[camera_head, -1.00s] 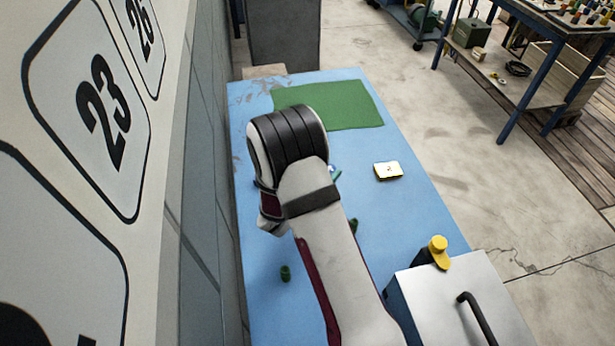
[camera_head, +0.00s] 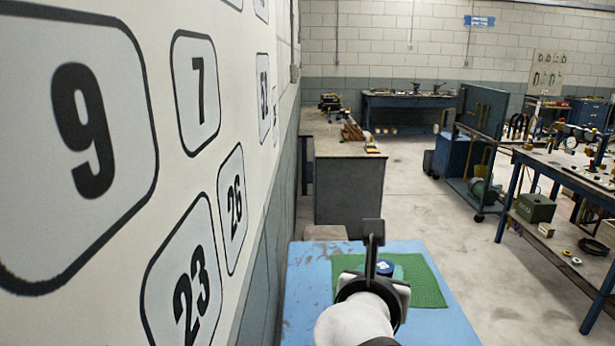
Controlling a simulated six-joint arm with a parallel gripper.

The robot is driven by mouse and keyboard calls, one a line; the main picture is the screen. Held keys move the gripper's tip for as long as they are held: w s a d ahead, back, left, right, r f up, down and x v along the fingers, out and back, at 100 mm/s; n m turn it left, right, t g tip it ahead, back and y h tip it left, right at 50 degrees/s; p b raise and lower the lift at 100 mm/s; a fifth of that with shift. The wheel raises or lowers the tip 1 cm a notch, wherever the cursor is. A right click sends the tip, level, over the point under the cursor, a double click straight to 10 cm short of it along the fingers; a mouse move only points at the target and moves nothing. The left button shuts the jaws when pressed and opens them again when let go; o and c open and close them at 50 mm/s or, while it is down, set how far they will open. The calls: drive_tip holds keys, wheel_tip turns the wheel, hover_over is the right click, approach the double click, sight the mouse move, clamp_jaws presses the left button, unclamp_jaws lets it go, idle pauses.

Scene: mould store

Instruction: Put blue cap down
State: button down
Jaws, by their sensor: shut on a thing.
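The blue cap (camera_head: 386,268) shows with a lighter mark on its top, just beyond and right of my gripper's dark finger. My gripper (camera_head: 375,252) is shut on it, over the green mat (camera_head: 427,286). My wrist and forearm hide the lower part of the cap and part of the mat. I cannot tell whether the cap touches the mat or hangs above it.
The mat lies on a blue table (camera_head: 307,295) with worn paint at its far left. A wall with numbered panels (camera_head: 190,290) runs close along the left. A grey cabinet bench (camera_head: 348,190) stands beyond the table. A workbench (camera_head: 560,170) is at right, across open floor.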

drive_tip(key=shift+s+a+r+n+y, duration=0.15)
drive_tip(key=shift+s+a+r, duration=0.1)
drive_tip(key=shift+r, duration=0.25)
drive_tip(key=shift+s+a+r+n+y, duration=0.15)
drive_tip(key=shift+s+a+r, duration=0.1)
drive_tip(key=shift+r, duration=0.2)
drive_tip(key=shift+d+r, duration=0.15)
drive_tip(key=d+f+n+y, duration=0.4)
drive_tip(key=d+f, duration=0.1)
drive_tip(key=d, duration=0.1)
drive_tip(key=w+a+f+n+y, duration=0.1)
drive_tip(key=w+f+n+y, duration=0.15)
drive_tip(key=w+f, duration=0.65)
drive_tip(key=n+y, duration=0.2)
drive_tip(key=y, duration=0.1)
hover_over(310, 331)
drive_tip(key=shift+m, duration=0.25)
drive_tip(key=f, duration=2.2)
drive_tip(key=shift+d+f, duration=0.15)
drive_tip(key=shift+d, duration=0.1)
drive_tip(key=shift+a+f, duration=0.2)
drive_tip(key=shift+f, duration=1.95)
drive_tip(key=shift+f, duration=0.1)
